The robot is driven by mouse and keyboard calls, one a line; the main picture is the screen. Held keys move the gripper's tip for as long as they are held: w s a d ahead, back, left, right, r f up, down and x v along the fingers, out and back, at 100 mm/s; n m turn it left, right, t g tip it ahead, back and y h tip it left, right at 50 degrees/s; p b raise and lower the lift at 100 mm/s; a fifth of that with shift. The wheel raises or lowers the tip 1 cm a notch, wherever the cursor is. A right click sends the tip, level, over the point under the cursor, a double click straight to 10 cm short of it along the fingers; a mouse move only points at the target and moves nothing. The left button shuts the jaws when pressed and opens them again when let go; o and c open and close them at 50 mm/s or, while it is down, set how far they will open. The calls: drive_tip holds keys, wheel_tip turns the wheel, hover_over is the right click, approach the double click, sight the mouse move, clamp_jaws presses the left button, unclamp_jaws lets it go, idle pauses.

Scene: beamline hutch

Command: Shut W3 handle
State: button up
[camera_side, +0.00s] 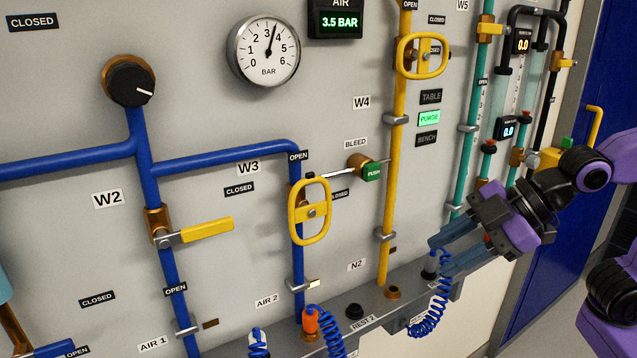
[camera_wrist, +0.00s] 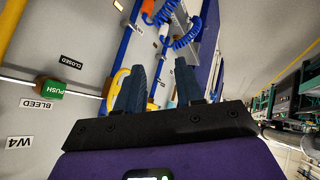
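The W3 handle (camera_side: 326,224) is a yellow oval loop on the blue pipe in the side view. Its long side stands upright, along the pipe, with an OPEN tag above it and CLOSED tags to its sides. My gripper (camera_side: 437,254) is to the right of the handle, apart from it, with its two blue-grey fingers spread and nothing between them. In the wrist view, my gripper (camera_wrist: 160,66) also shows open and empty. A yellow loop, seemingly the W3 handle (camera_wrist: 113,88), shows there behind the left finger, partly hidden by it.
A green PUSH bleed button (camera_side: 372,172) sticks out right of the handle. A yellow pipe (camera_side: 391,180) stands between handle and gripper. Below are a grey shelf (camera_side: 405,303) and coiled blue hoses (camera_side: 432,318). The yellow W2 lever (camera_side: 207,230) points right, towards W3.

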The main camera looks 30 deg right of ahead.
sight(323, 181)
drive_tip(key=w+r+n+t+y, duration=0.25)
drive_tip(key=w+r+t, duration=0.25)
drive_tip(key=r, duration=0.6)
drive_tip(key=shift+y, duration=0.35)
drive_tip(key=x, duration=1.8)
drive_tip(key=shift+s+a, duration=0.1)
drive_tip(key=shift+s, duration=0.05)
clamp_jaws()
